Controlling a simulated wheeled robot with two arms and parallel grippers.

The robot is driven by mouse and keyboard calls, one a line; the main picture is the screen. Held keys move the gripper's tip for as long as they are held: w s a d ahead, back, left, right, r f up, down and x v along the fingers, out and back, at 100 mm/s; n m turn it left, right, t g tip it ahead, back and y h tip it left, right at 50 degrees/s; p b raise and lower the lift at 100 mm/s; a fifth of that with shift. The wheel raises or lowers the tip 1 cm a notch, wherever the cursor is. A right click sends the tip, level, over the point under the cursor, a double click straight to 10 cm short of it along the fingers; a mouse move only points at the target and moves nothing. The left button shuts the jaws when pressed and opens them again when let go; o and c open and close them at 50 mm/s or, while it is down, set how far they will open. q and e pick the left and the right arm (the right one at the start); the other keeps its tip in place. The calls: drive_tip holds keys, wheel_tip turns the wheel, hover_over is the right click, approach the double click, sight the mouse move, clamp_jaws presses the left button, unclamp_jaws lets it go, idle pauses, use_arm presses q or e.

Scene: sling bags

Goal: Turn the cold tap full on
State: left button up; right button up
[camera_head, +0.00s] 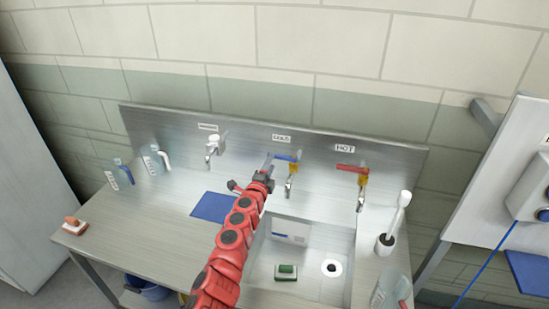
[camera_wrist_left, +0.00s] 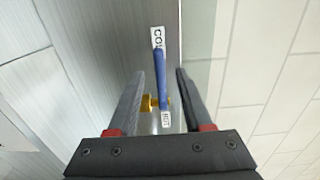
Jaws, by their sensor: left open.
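The cold tap (camera_head: 291,186) is on the steel splashback under the COLD label (camera_head: 281,138). Its blue lever (camera_head: 290,157) points to the left and also shows in the left wrist view (camera_wrist_left: 160,75). The brass valve body (camera_wrist_left: 150,103) shows beside the lever there. My left gripper (camera_head: 269,165) is open just left of the lever in the head view. In the left wrist view the lever lies between the lines of the two open fingers (camera_wrist_left: 161,76); whether they touch it cannot be told. My right gripper is not in view.
The hot tap with its red lever (camera_head: 352,168) is to the right. Another tap (camera_head: 214,144) is to the left. Below are the sink basin (camera_head: 318,287), a green sponge (camera_head: 286,272), a brush (camera_head: 397,222) and a blue cloth (camera_head: 211,207). Bottles (camera_head: 156,160) stand at the left.

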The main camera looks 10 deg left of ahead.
sight(282, 157)
use_arm(q)
drive_tip(key=w, duration=0.1)
drive_tip(key=w+b, duration=0.1)
drive_tip(key=w, duration=0.1)
drive_tip(key=w+b, duration=0.1)
drive_tip(key=w, duration=0.1)
drive_tip(key=shift+f, duration=0.25)
drive_tip(key=shift+w+d+r, duration=0.1)
drive_tip(key=shift+w+r, duration=0.05)
drive_tip(key=shift+w, duration=0.2)
clamp_jaws()
idle(1.2)
